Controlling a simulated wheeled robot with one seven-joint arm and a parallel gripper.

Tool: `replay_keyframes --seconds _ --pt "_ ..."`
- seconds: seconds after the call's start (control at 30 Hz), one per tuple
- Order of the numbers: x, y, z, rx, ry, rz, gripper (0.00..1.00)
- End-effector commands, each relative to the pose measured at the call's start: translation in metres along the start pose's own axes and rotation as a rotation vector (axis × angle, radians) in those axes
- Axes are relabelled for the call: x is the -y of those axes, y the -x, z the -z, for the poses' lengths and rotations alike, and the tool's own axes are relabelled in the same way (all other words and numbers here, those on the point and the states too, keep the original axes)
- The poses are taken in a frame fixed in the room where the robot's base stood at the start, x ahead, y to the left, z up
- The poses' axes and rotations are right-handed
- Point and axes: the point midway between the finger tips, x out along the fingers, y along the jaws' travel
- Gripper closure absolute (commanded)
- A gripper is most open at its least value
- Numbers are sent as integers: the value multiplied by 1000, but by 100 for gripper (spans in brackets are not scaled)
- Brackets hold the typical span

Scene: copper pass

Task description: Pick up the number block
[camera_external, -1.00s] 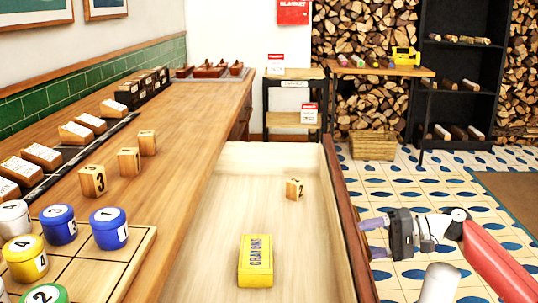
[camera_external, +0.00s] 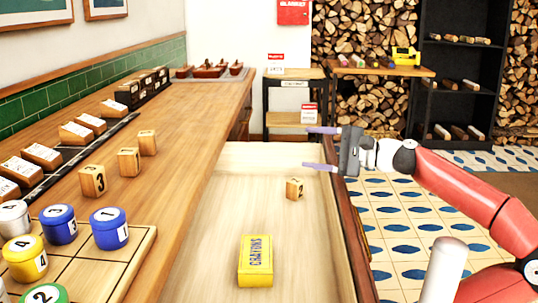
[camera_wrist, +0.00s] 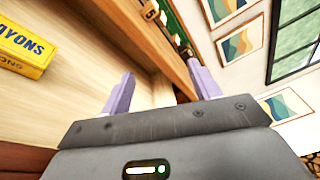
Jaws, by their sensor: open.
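A small wooden number block with a 2 (camera_external: 294,188) sits in the open drawer (camera_external: 215,235), toward its far right. More wooden number blocks stand on the counter: one with a 3 (camera_external: 93,181), one behind it (camera_external: 129,161) and one farther back (camera_external: 147,142). My gripper (camera_external: 308,148) is open and empty, above the drawer's far right end, higher than the 2 block and apart from it. In the wrist view my gripper's two fingers (camera_wrist: 160,88) are spread. A numbered block (camera_wrist: 151,11) shows at the top there. I cannot make out the 2 block there.
A yellow crayon box (camera_external: 256,261) lies in the drawer's near part; it also shows in the wrist view (camera_wrist: 24,48). The drawer's right wall (camera_external: 345,235) runs beside my arm. Coloured numbered pots (camera_external: 110,229) stand on a gridded wooden board at the left.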

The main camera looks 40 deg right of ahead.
Motion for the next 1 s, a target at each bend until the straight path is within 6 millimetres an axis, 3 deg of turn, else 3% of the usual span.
replay_keyframes --seconds 0.03,0.2,0.3,0.4,0.6,1.0 --pt "11 -39 -18 39 -107 -38 38" --pt "6 -153 -72 155 -542 -139 38" --pt "-8 -207 -99 189 -792 -203 38" --pt "-23 -243 -118 202 -988 -252 38" --pt "-40 -272 -132 203 -1157 -292 38" --pt "-49 -329 -150 203 -1166 -294 38"
